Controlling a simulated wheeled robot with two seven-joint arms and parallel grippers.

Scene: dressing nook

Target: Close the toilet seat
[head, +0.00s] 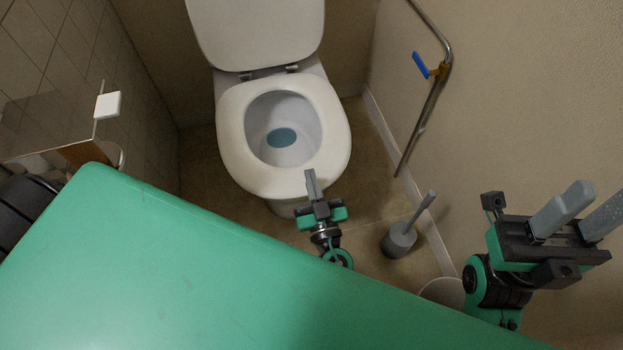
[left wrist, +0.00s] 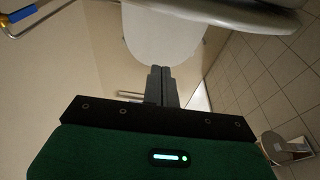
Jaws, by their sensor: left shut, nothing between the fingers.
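The white toilet (head: 235,140) stands against the far wall. Its solid lid (head: 258,35) is raised, leaning back above the hinges. The white ring around the bowl opening lies flat, and the opening is uncovered with water inside. My left gripper (head: 309,174) is shut and empty, near the front edge of the bowl in the head view; I cannot tell whether it touches. My right gripper (head: 575,212) is open and empty at the right, away from the toilet.
A grab rail (head: 431,110) with a blue handle is on the right wall. A grey toilet brush (head: 400,238) stands on the floor beside a pale bin (head: 443,292). A white paper-holder-like fitting (head: 108,104) is at the left tiled wall.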

